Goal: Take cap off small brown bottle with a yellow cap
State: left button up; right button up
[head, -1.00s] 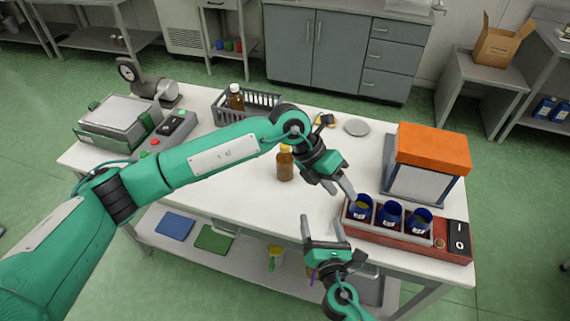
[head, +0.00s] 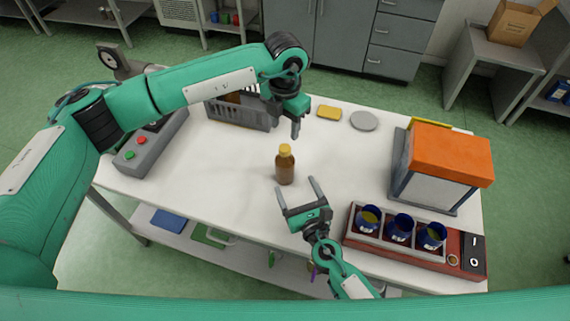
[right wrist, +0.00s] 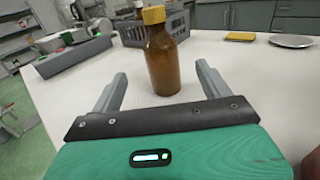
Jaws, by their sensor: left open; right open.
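The small brown bottle (head: 286,170) with a yellow cap (head: 285,149) stands upright on the white table, with its cap on. In the right wrist view the bottle (right wrist: 162,62) stands just beyond and between the open fingertips, its yellow cap (right wrist: 153,14) near the top edge. My right gripper (head: 297,189) is open and empty, low in front of the bottle; its fingers (right wrist: 160,85) point toward it. My left gripper (head: 296,130) is open, above and behind the bottle, pointing down and apart from it.
A grey basket (head: 240,117) with another brown bottle stands behind, partly hidden by my left arm. A red rack (head: 365,239) with blue cups is at the right front, near an orange-topped box (head: 452,153). A yellow item (head: 329,112) and grey disc (head: 364,121) lie behind.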

aim_at(283, 158)
pick_arm(q)
jog(key=shift+w+f, duration=0.1)
jog(key=shift+w, duration=0.05)
pick_arm(e)
jog(key=x, duration=1)
jog(key=shift+w+a, duration=0.1)
jog(key=shift+w, duration=0.25)
pick_arm(q)
jog(key=shift+w+f, duration=0.1)
pick_arm(e)
jog(key=shift+w+a+f, duration=0.15)
jog(key=shift+w, duration=0.4)
